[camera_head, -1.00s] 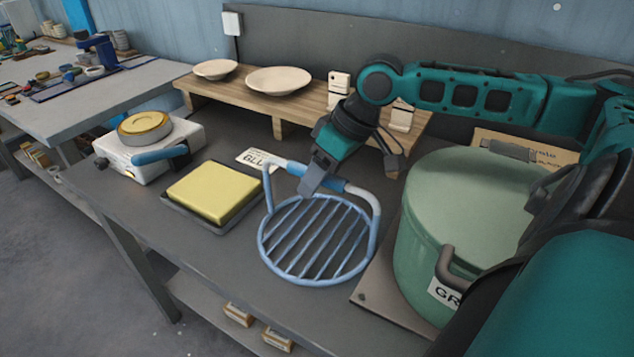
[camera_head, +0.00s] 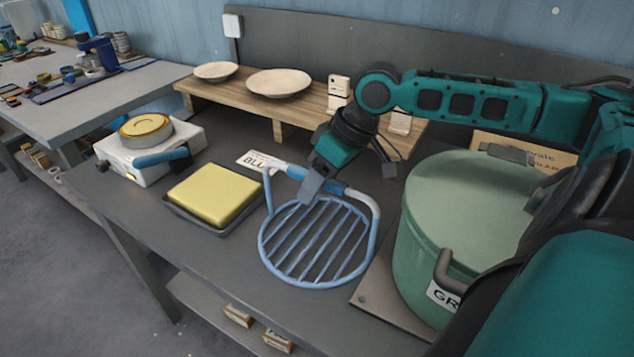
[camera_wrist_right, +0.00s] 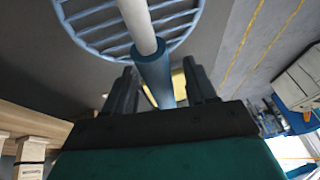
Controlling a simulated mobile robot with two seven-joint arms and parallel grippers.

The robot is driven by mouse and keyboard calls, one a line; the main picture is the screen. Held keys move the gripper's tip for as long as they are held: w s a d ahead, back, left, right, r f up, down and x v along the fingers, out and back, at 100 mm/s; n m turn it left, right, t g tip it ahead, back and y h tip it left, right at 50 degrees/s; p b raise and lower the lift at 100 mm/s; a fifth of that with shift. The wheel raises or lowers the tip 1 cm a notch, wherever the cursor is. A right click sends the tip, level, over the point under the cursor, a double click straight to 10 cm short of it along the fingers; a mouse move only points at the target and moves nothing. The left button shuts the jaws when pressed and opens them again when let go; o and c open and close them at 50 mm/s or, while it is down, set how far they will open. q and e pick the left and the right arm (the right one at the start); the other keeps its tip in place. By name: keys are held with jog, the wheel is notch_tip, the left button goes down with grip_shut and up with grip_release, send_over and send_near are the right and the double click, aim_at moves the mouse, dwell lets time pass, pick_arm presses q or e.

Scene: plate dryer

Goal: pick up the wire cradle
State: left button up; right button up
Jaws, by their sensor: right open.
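The wire cradle (camera_head: 318,240) is a light blue round rack with parallel bars and an arched handle with a darker blue grip. It rests on the grey bench in the middle of the head view. My right gripper (camera_head: 310,188) is at the handle, pointing down. In the right wrist view the cradle (camera_wrist_right: 97,22) lies beyond the fingers, and its blue grip runs between the two open fingers of the right gripper (camera_wrist_right: 160,88). Whether the fingers touch the grip I cannot tell. My left gripper is not in view.
A green lidded pot (camera_head: 425,265) stands close to the right of the cradle. A yellow sponge block (camera_head: 213,192) in a dark tray lies to the left, with a white burner unit (camera_head: 150,160) beyond. A wooden shelf (camera_head: 255,105) with plates stands behind.

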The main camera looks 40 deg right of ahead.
jog(key=shift+f, duration=0.1)
dwell(0.3)
jog(key=c, duration=1)
jog(key=shift+c, duration=0.2)
